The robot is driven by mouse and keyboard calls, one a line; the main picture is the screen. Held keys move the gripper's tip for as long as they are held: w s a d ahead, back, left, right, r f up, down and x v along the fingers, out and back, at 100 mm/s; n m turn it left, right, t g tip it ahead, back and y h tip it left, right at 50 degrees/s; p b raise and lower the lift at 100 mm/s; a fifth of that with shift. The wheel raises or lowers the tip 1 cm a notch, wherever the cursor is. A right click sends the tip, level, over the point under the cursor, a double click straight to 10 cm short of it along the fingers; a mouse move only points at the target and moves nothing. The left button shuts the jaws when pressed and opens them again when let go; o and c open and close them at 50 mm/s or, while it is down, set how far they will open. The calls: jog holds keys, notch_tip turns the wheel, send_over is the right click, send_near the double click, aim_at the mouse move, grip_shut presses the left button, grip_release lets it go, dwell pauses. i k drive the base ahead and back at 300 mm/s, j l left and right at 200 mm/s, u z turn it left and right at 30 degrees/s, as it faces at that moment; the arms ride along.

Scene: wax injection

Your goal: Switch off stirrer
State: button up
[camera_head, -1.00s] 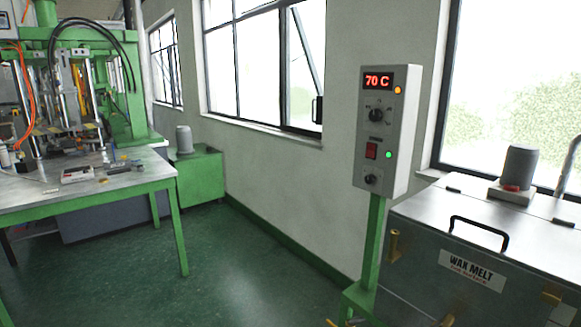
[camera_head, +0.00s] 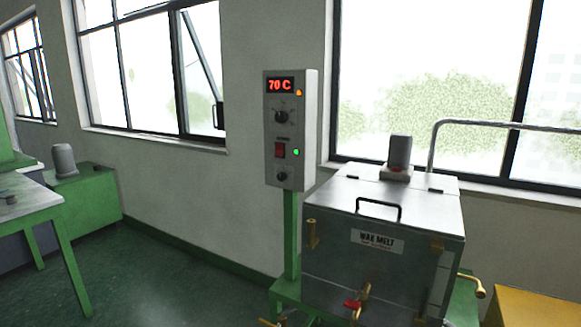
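A grey control box (camera_head: 291,130) stands on a green post left of the wax melt tank. Its display (camera_head: 280,85) reads 70 C in red, with an orange lamp beside it. Below are a black knob (camera_head: 281,117), a red rocker switch (camera_head: 280,150) with a lit green lamp (camera_head: 296,152), and a lower black knob (camera_head: 282,176). The labels are too small to read. A grey cylindrical motor (camera_head: 400,151) with a small red part at its base sits on the lid of the metal tank (camera_head: 335,228) marked WAX MELT. My gripper is not in view.
The tank lid has a black handle (camera_head: 378,203); brass taps, one with a red lever (camera_head: 352,304), stick out in front. A green table (camera_head: 30,207) and a green cabinet (camera_head: 90,200) stand at left. Open green floor (camera_head: 170,285) lies between. A yellow surface (camera_head: 525,305) is at lower right.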

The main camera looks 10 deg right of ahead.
aim_at(278, 151)
jog(key=i+j+z, duration=0.1)
jog(key=z, duration=0.65)
jog(key=i+j+z, duration=0.15)
jog(key=j+z, duration=0.2)
jog(key=j, duration=0.2)
jog(key=j+z, duration=0.3)
jog(key=j, duration=0.25)
jog(key=i+j+z, duration=0.1)
jog(key=j+z, duration=0.25)
jog(key=j, duration=1.55)
